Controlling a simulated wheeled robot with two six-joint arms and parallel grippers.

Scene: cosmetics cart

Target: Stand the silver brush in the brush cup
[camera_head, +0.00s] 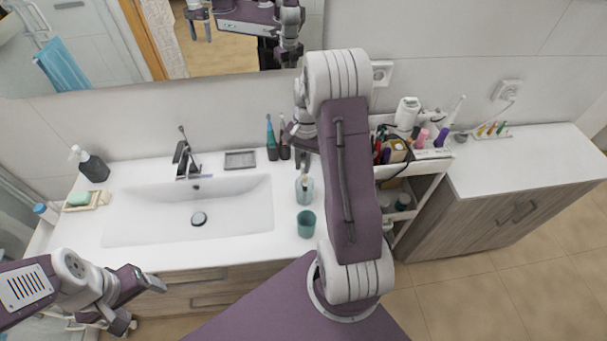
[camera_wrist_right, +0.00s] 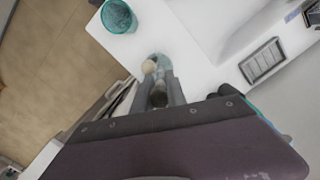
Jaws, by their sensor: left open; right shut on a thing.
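In the head view my right arm partly covers this area. My left gripper (camera_head: 143,302) is open and empty at the counter's front left.
Toothbrush holders (camera_head: 272,152) and a grey soap tray (camera_head: 240,160) are behind. The loaded cosmetics cart (camera_head: 424,186) stands right of my arm. The basin (camera_head: 150,210) is empty.

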